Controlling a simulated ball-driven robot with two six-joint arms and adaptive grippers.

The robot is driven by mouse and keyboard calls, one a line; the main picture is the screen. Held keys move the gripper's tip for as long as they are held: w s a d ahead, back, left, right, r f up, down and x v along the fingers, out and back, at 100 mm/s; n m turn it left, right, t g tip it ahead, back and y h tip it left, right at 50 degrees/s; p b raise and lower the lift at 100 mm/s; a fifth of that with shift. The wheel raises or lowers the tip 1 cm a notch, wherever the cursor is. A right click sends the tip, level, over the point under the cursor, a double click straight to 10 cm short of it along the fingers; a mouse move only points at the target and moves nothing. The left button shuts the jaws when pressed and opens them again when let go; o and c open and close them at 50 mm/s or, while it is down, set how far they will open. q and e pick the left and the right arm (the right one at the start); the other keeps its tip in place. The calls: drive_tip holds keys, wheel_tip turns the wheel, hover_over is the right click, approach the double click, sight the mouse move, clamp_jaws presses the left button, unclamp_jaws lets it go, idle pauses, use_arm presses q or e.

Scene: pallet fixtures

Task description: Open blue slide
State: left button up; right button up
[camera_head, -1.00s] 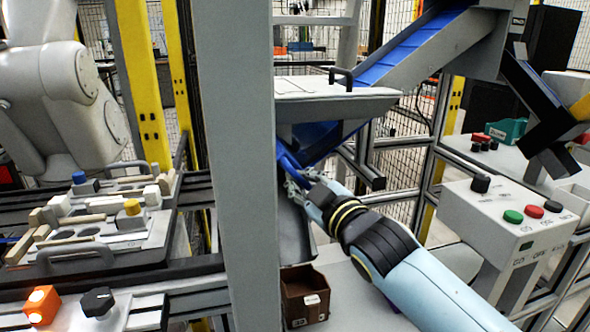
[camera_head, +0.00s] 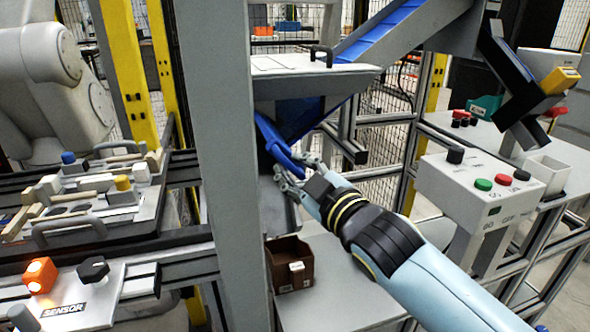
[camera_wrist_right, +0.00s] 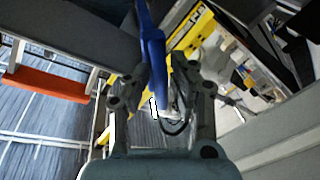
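The blue slide (camera_head: 272,140) is a long blue piece hanging at a tilt under the grey hopper, beside the grey column. My right gripper (camera_head: 297,171) is at the lower end of this blue piece, reaching in from the lower right. In the right wrist view the blue piece (camera_wrist_right: 153,58) comes down between the two dark fingers (camera_wrist_right: 157,88). Gaps show on both sides of it, so the fingers look open around it. Contact cannot be told. My left gripper is not in view.
A grey column (camera_head: 222,200) stands left of the gripper. A brown box (camera_head: 289,268) is below on the grey table. A button panel (camera_head: 480,190) is at the right. A tray with blocks (camera_head: 60,250) lies left, near an orange-lit sensor box (camera_head: 40,275).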

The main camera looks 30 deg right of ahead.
drive_tip(key=shift+o, duration=0.8)
drive_tip(key=s, duration=0.7)
drive_tip(key=shift+s+a, duration=0.15)
drive_tip(key=shift+s, duration=0.05)
